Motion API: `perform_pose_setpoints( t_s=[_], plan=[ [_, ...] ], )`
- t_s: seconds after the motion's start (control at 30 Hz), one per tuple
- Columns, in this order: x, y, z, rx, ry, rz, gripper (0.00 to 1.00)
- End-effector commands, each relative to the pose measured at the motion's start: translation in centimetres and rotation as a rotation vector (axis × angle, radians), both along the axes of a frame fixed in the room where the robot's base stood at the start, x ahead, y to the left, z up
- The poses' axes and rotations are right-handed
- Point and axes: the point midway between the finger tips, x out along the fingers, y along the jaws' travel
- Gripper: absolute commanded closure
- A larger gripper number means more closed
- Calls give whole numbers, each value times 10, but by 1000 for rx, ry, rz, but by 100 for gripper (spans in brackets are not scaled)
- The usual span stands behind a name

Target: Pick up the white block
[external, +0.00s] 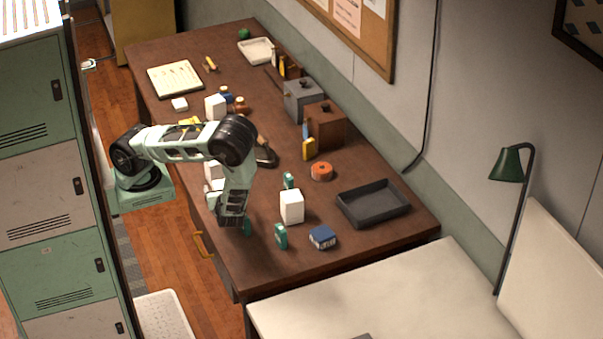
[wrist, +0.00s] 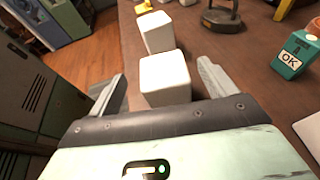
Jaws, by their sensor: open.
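Several white blocks stand on the brown desk (external: 350,237). In the wrist view the nearest white block (wrist: 165,78) is upright, framed between the two fingers of my gripper (wrist: 160,86), which is open and empty. A second white block (wrist: 157,32) stands just beyond it. In the external view my gripper (external: 231,222) is low over the near left part of the desk, and my arm partly hides a white block (external: 212,170). Other white blocks stand in the open to the right (external: 291,207) and farther back (external: 215,107). I cannot tell whether the fingers touch the nearest block.
A dark tray (external: 373,204) and orange tape roll (external: 321,171) lie to the right. Lockers (external: 47,175) line the left.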

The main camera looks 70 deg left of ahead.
Motion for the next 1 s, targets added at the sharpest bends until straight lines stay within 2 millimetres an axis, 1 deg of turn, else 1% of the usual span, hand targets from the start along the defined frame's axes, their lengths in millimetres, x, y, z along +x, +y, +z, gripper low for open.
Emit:
perform_pose_setpoints(
  t_s=[0.17, 0.4, 0.5, 0.7, 0.73, 0.77, 0.8, 0.87, 0.9, 1.0],
  plan=[
    [4, 16, -3, 4, 2, 3, 17],
    [11, 43, -14, 1, 1, 2, 17],
    [12, 48, -17, 1, -1, 2, 17],
    [13, 48, -18, 0, -1, 1, 17],
    [13, 48, -18, 0, -1, 1, 22],
    [13, 48, -18, 0, -1, 1, 30],
    [13, 48, -18, 0, -1, 1, 42],
    [13, 48, -18, 0, -1, 1, 58],
    [12, 48, -18, 0, -1, 1, 65],
    [12, 48, -18, 0, -1, 1, 65]
  ],
)
